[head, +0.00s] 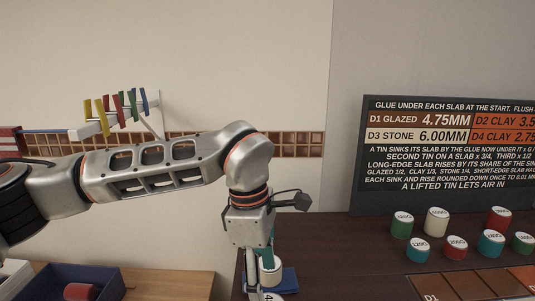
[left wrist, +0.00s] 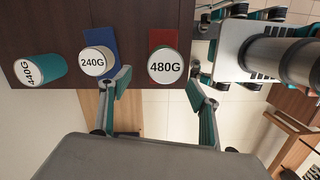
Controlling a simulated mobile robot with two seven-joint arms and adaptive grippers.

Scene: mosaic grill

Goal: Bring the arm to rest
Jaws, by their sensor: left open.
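My left arm reaches in from the left in the head view and bends down at the wrist. My left gripper (left wrist: 157,80) is open, with its two teal-lined fingers apart and nothing held between them. A white tin marked 240G (left wrist: 97,61) on a blue slab (left wrist: 101,40) shows near the left fingertip. In the head view the gripper hangs over the dark table's left edge, partly hiding the tins. My right gripper is not in view.
A teal tin marked 440G (left wrist: 40,69) stands beyond the 240G tin. Several coloured tins, one red (head: 499,218), stand at the right before a dark sign board (head: 450,190). A blue bin (head: 112,283) sits lower left. A wall rack holds coloured clips (head: 104,118).

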